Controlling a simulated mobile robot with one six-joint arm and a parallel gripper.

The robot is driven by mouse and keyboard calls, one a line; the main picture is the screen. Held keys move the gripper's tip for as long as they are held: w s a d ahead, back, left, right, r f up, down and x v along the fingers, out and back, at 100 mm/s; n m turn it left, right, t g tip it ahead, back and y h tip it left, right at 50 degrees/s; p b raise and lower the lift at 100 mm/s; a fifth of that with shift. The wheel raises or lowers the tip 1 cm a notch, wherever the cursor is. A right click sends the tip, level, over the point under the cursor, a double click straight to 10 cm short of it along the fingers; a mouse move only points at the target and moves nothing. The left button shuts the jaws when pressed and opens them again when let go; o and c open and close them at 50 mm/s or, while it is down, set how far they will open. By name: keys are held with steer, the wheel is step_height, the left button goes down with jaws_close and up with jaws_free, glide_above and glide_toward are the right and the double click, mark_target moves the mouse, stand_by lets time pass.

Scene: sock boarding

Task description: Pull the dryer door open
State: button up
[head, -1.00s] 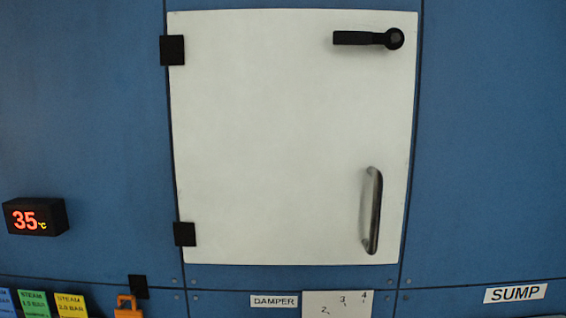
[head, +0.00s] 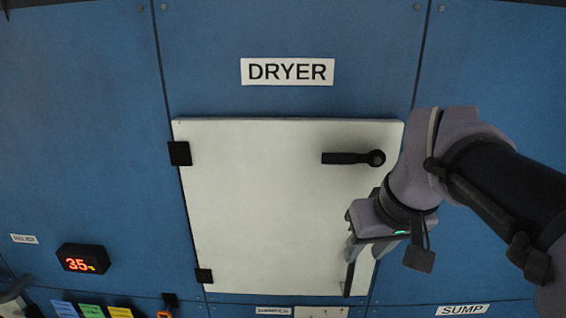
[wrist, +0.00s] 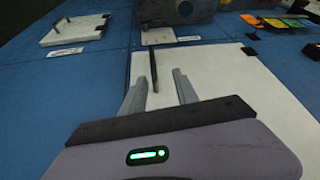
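The white dryer door (head: 255,215) is shut in its blue panel, under the DRYER sign, with black hinges on its left edge. A black latch lever (head: 350,158) lies horizontal near its upper right corner. The upright bar handle (head: 349,280) at its lower right is mostly hidden by my gripper (head: 362,246) in the head view. In the wrist view my gripper (wrist: 158,78) is open, and the dark handle (wrist: 153,68) shows between its two fingers. The fingers are apart; I cannot tell whether either touches the handle.
A black display (head: 82,259) reading 35 sticks out left of the door. Below the door are the DAMPER label (head: 273,311) and the SUMP sign (head: 462,310). Coloured steam tags (head: 92,311) hang at lower left. The wall right of the door is flat.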

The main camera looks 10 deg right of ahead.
step_height(320, 180, up, 4)
steer(key=d+p, duration=0.1)
steer(key=d, duration=0.1)
steer(key=b, duration=0.1)
glide_above(346, 293)
steer(key=f, duration=1.6)
steer(key=shift+w+d+f, duration=0.3)
steer(key=shift+w, duration=0.05)
jaws_close()
steer(key=shift+r, duration=0.1)
